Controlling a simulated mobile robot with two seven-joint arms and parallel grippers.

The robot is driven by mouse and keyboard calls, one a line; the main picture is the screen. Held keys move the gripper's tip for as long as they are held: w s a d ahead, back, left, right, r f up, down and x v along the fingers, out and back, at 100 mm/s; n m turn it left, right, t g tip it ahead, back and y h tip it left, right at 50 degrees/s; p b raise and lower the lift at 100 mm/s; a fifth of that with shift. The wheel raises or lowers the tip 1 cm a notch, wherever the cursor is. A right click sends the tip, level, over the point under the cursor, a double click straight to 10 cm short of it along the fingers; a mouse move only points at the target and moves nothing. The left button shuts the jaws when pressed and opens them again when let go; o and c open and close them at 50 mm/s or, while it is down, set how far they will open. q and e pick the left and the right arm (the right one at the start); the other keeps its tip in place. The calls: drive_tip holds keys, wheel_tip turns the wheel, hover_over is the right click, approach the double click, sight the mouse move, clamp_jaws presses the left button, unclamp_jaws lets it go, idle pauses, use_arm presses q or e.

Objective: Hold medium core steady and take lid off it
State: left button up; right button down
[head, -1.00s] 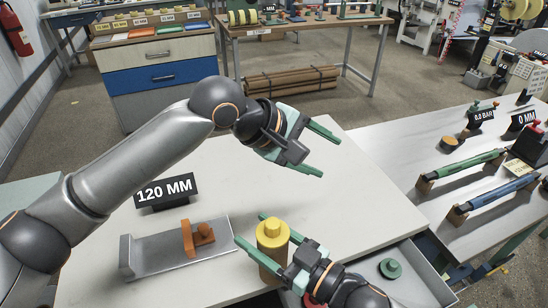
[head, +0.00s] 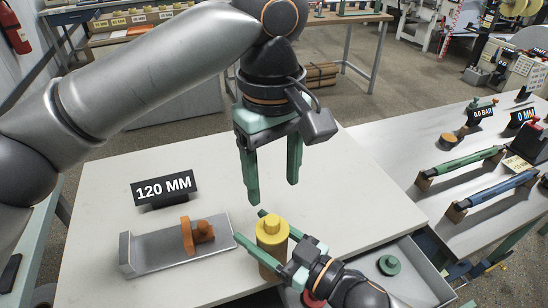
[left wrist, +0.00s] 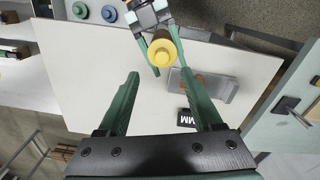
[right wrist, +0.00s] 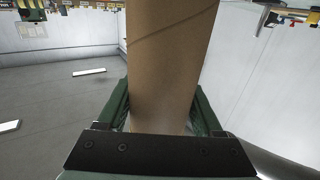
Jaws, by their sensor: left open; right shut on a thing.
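The medium core (right wrist: 172,65) is a brown cardboard tube standing on the white table. Its yellow lid (head: 272,232) with a raised knob sits on top; the lid also shows in the left wrist view (left wrist: 161,52). My right gripper (head: 262,242) is shut on the core below the lid, and the right wrist view shows the tube between its fingers. My left gripper (head: 271,195) is open and empty, fingers pointing down, above and behind the lid. In the left wrist view the lid lies beyond the fingertips, apart from them.
A metal measuring fixture (head: 175,252) with an orange slider (head: 190,235) stands left of the core, before a 120 MM sign (head: 164,188). An open drawer (head: 415,268) with a green lid (head: 389,265) is at the right. The table behind the core is clear.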

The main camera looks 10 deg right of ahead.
sight(275, 219)
use_arm(q)
wheel_tip(275, 219, down, 8)
drive_tip(key=shift+d+f, duration=0.1)
drive_tip(key=shift+f, duration=0.15)
drive_tip(key=shift+c, duration=0.4)
clamp_jaws()
drive_tip(key=shift+r, duration=0.25)
idle(0.7)
drive_tip(key=shift+r, duration=0.9)
